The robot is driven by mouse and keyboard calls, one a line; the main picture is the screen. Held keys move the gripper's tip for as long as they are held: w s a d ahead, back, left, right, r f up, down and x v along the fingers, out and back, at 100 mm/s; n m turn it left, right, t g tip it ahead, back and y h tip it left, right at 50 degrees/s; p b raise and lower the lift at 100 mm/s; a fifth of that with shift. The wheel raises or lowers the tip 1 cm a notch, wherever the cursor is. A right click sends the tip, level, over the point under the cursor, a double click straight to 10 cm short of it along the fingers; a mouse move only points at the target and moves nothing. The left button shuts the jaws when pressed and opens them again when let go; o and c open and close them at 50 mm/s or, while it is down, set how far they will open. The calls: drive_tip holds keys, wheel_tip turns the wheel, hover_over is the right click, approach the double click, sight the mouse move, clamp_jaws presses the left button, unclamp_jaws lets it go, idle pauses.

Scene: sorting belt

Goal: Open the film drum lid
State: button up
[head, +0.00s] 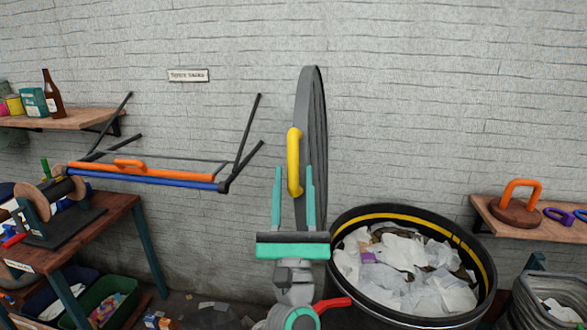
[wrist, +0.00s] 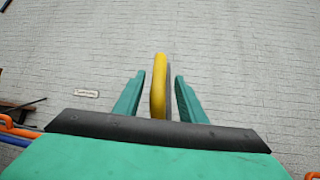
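The film drum (head: 483,285) is a black round drum with a yellow band inside its rim, full of crumpled pale film. Its grey lid (head: 313,110) stands upright, nearly edge-on, at the drum's left side, so the drum mouth is uncovered. A yellow handle (head: 293,150) sits on the lid's left face. My gripper (head: 294,171) is open at the handle's lower part. In the wrist view the yellow handle (wrist: 159,85) stands between the two green fingers (wrist: 160,76), with a gap on each side. The lid's hinge is hidden.
A wall shelf (head: 75,122) holds bottles and boxes. A right shelf (head: 535,232) holds an orange-handled item; another bin (head: 550,300) stands below.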

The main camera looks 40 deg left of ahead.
drive_tip(key=v, duration=0.7)
drive_tip(key=shift+d, duration=0.1)
idle(0.5)
drive_tip(key=s+d+f+m+t+h, duration=0.1)
drive_tip(key=d+f+m+h, duration=0.65)
drive_tip(key=f+m, duration=0.6)
drive_tip(key=d+f+m+h, duration=0.7)
drive_tip(key=d+f+m, duration=0.3)
drive_tip(key=m, duration=0.6)
drive_tip(key=s+d+f+m+g+h, duration=0.1)
drive_tip(key=s+d+f+m+g, duration=0.1)
drive_tip(key=s+d+f+m, duration=0.5)
drive_tip(key=s+d+f+m+g+h, duration=0.2)
drive_tip(key=s+d+f+m, duration=0.6)
drive_tip(key=s, duration=0.8)
wheel_tip(320, 180, down, 3)
drive_tip(key=shift+d+f+g, duration=0.25)
drive_tip(key=shift+d+g, duration=0.55)
